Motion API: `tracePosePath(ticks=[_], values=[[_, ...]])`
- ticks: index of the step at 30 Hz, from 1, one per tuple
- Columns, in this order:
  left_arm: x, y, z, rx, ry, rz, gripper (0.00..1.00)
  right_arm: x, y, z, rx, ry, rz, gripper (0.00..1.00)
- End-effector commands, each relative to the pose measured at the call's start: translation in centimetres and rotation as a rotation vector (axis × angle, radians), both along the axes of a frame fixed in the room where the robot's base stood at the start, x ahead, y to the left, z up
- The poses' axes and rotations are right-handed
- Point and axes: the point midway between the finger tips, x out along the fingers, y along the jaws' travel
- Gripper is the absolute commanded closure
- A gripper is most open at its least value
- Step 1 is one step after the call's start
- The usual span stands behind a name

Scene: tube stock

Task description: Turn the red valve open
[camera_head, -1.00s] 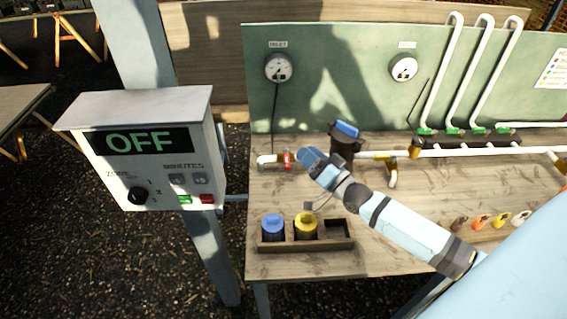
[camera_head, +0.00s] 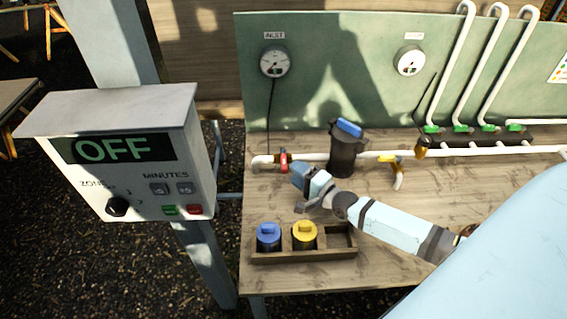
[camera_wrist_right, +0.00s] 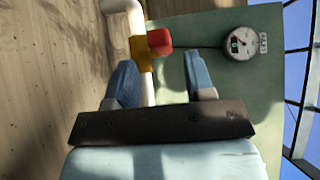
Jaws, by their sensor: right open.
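The red valve (camera_head: 284,161) sits on the white inlet pipe at the left of the workbench. In the right wrist view its red handle (camera_wrist_right: 159,41) shows on a brass-coloured body. My right gripper (camera_head: 300,173) is just to the right of and slightly below the valve in the head view. In the right wrist view the right gripper (camera_wrist_right: 163,75) is open, with its two blue fingers apart and nothing held. The handle lies beyond the fingertips, roughly in line with the gap. My left gripper is not in view.
A black filter with a blue top (camera_head: 345,150) stands on the pipe right of the valve. A yellow-handled valve (camera_head: 391,160) is farther right. A wooden tray (camera_head: 300,257) holds blue-capped and yellow-capped containers. A control box (camera_head: 120,150) reading OFF stands left.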

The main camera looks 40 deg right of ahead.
Motion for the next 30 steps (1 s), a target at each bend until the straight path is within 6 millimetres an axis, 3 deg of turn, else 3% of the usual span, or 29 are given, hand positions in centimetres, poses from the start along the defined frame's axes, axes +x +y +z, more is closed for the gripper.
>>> tracePosePath(ticks=[9, 22, 28, 30], values=[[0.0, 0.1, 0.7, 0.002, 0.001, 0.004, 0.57, 4.7, 1.1, 0.2, -0.001, -0.002, 0.0, 0.51], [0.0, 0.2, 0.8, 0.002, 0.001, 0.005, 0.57, 5.7, 1.4, 0.0, -0.004, -0.001, 0.0, 0.51], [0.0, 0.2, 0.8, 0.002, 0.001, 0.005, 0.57, 5.7, 1.3, 0.0, -0.004, -0.002, 0.0, 0.97], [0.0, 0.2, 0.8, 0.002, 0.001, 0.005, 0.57, 5.7, 1.3, 0.0, -0.004, -0.002, 0.0, 1.0]])
